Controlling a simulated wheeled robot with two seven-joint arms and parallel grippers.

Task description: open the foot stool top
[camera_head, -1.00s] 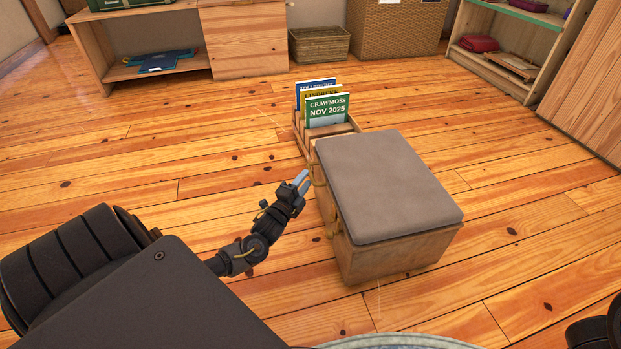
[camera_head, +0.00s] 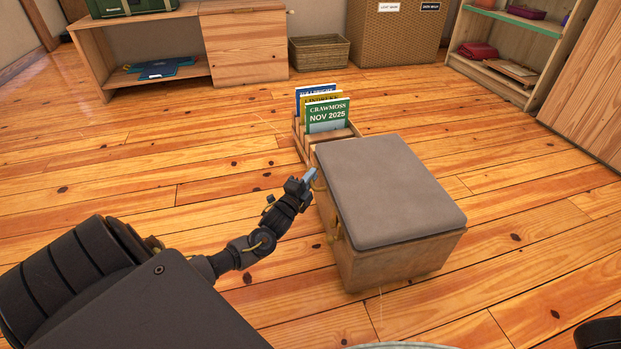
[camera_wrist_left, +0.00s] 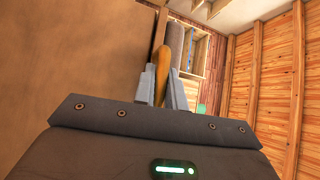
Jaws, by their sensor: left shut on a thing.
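The foot stool (camera_head: 390,190) is a wooden box with a grey padded top, which lies flat and closed on it. Yellow loop handles sit on its left side; the nearer handle (camera_head: 336,228) is free. My left gripper (camera_head: 309,177) is at the far part of that side, at the top's edge. In the left wrist view its two pale fingers (camera_wrist_left: 160,92) are shut on a yellow handle (camera_wrist_left: 159,64) beside the stool's brown side (camera_wrist_left: 80,55). In the head view the fingers partly hide this handle. My right gripper is not in view.
A wooden magazine rack (camera_head: 301,143) with several magazines stands close behind the stool. A wicker basket (camera_head: 319,52), a low shelf unit (camera_head: 245,45) and a shelf (camera_head: 497,78) stand further back. The plank floor left of the stool is clear.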

